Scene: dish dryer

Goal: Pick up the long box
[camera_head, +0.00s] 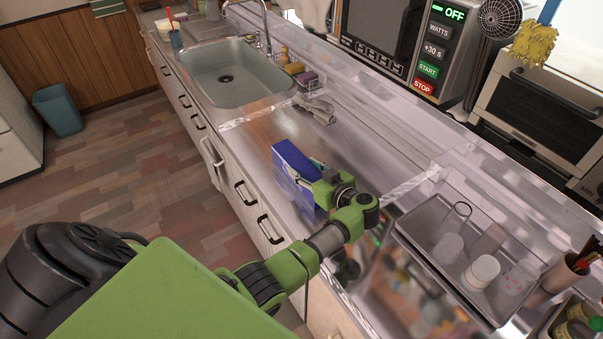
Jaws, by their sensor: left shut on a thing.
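The long box (288,165) is blue and stands on the steel counter in the middle of the view, near its front edge. My left gripper (318,184) reaches it from the right and is shut on its near right side. The gripper's own body hides part of the box and the exact finger contact. I cannot tell whether the box is lifted off the counter. My right gripper does not show.
A sink (232,92) lies beyond the box. A tray (420,254) with cups and glasses stands to the right. A microwave (398,45) and a toaster oven (540,115) stand at the back. Clear counter (250,140) lies left of the box.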

